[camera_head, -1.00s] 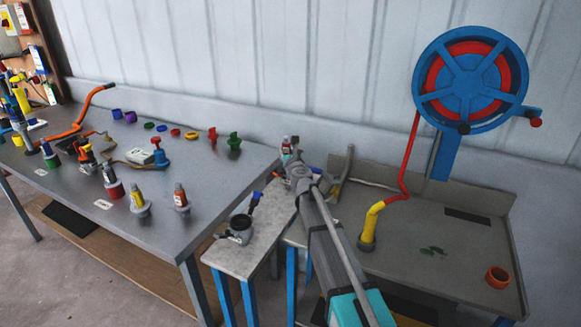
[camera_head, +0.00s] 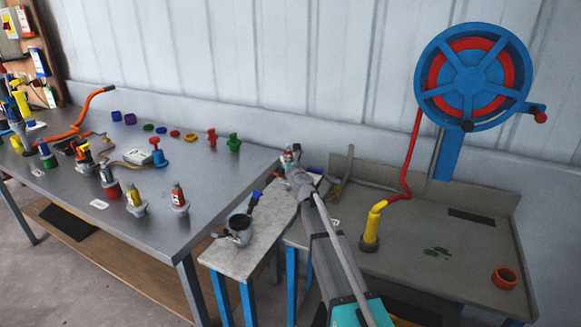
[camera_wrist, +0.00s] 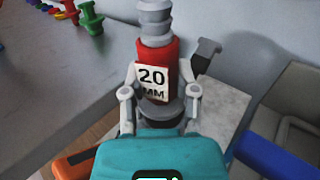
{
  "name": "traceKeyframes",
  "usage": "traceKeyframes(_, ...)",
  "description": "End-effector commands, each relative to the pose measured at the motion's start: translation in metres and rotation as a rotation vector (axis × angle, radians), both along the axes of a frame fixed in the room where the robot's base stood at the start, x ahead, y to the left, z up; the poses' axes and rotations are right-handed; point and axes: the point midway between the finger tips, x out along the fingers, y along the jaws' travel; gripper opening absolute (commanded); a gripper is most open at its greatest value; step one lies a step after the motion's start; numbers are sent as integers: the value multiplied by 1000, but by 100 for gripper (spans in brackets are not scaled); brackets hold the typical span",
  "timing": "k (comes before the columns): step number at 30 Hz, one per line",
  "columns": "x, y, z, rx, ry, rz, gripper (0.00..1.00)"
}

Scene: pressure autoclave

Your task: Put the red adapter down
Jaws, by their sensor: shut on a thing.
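The red adapter (camera_wrist: 158,50) has a grey stepped top and a white "20 MM" label. In the wrist view it stands between the two fingers of my gripper (camera_wrist: 160,92), which is shut on it. Its lower end is hidden behind my gripper's teal body. In the head view my gripper (camera_head: 290,158) is at the far end of the narrow grey bench (camera_head: 222,258), near the wall, with a small bit of red adapter (camera_head: 287,157) showing. I cannot tell whether the adapter touches the bench.
The long table (camera_head: 120,205) at left holds several coloured fittings. At right, a grey sink-like bench (camera_head: 420,270) has a yellow nozzle (camera_head: 371,228) and an orange ring (camera_head: 504,278), under a blue hose reel (camera_head: 475,78).

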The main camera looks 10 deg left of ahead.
Motion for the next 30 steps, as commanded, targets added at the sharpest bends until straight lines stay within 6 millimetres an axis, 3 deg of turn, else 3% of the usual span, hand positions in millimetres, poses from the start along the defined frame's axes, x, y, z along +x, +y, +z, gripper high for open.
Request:
traceKeyframes(22,0,0,-13,0,0,0,0)
traceKeyframes(23,0,0,-11,0,0,0,45)
traceKeyframes(27,0,0,-11,0,0,0,71)
traceKeyframes(30,0,0,-11,0,0,0,73)
